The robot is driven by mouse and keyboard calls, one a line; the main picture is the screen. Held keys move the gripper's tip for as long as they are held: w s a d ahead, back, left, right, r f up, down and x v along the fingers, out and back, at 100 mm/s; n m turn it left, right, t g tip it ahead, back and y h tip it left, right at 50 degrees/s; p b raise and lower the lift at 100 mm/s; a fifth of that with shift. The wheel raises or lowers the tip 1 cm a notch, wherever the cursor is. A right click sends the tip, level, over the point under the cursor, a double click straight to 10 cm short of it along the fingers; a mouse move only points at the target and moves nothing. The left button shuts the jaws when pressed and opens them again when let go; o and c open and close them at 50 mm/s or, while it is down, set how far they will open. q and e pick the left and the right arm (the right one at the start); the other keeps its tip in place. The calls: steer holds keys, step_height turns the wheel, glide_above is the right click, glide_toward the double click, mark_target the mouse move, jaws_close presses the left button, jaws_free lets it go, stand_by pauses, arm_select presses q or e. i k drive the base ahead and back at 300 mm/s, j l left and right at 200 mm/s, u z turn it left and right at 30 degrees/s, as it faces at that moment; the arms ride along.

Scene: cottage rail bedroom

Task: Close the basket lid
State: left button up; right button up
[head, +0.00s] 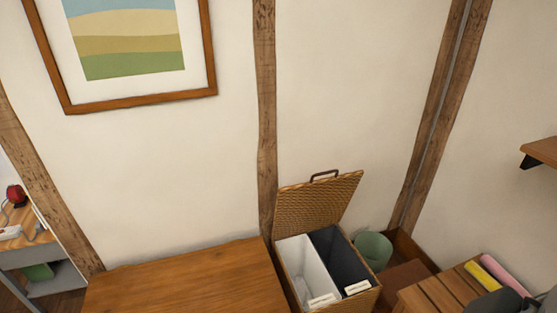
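A wicker basket (285,268) stands at the lower middle of the head view, against the wall. Its woven lid (312,204) is open and tilted up at the back, with a dark handle (325,175) on its top edge. Inside are a white compartment (299,262) and a dark grey compartment (335,250), each with a small pale label at the front. The basket's lower front is cut off by the frame. Neither of my grippers is in view.
A wooden chest or table top (190,280) stands close to the basket's left. A green bin (374,250) is behind its right side. A slatted wooden bench (445,290) with rolled yellow (483,276) and pink items is at the lower right. A wall shelf (541,152) juts out at the right.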

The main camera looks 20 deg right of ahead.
mark_target(312, 204)
steer(key=i+l+z, duration=0.1)
steer(key=i+l, duration=0.15)
steer(key=i, duration=0.15)
steer(key=i+l+z, duration=0.1)
steer(key=i, duration=0.35)
steer(key=i+l, duration=0.3)
steer(key=i, duration=0.15)
steer(key=i+l+z, duration=0.15)
steer(key=i, duration=0.25)
